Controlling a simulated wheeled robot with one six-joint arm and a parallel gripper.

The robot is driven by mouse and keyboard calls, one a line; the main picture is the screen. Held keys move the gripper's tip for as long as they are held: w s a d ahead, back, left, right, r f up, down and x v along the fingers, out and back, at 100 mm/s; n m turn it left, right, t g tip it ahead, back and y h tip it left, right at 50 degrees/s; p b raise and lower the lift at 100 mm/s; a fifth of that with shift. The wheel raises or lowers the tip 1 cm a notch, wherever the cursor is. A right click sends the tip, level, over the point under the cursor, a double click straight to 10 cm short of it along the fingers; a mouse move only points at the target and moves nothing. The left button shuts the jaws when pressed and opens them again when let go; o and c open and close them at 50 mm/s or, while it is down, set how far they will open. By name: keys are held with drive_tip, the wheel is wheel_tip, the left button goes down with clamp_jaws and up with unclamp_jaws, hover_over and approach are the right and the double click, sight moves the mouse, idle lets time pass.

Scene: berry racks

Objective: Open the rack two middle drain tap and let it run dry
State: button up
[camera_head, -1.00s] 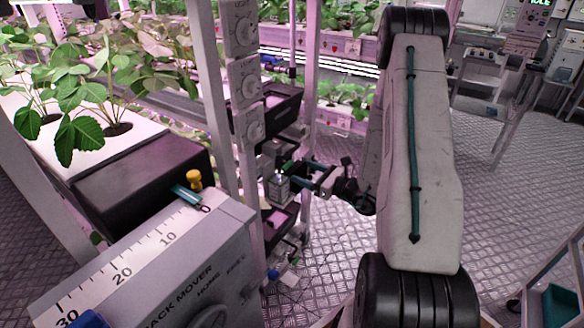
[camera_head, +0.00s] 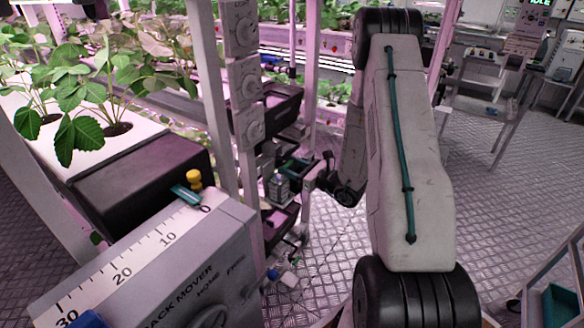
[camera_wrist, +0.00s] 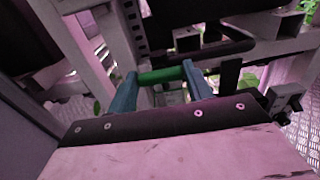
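In the wrist view, the two teal fingers of my gripper (camera_wrist: 162,88) stand well apart. A green bar (camera_wrist: 162,75), which looks like a tap handle, spans the gap between the fingertips. I cannot tell whether the fingers touch its ends. A pale block-like part (camera_wrist: 170,96) shows just behind and below the bar. In the head view my gripper (camera_head: 300,168) is small and dark among the fittings at the rack's end, beside a grey tap-like body (camera_head: 279,188). Any water flow is too small to see, and I cannot tell which rack this is.
A rack post with white dial boxes (camera_head: 249,85) stands just left of my arm. A grey mover box with a scale (camera_head: 150,262) fills the lower left. Plants in a white trough (camera_head: 60,150) are at the left. The floor (camera_head: 500,215) to the right is open.

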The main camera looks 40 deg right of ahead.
drive_tip(key=shift+n, duration=0.3)
drive_tip(key=n, duration=1.3)
drive_tip(key=shift+a, duration=0.1)
drive_tip(key=shift+f+n, duration=0.1)
drive_tip(key=shift+n, duration=2)
drive_tip(key=o, duration=1)
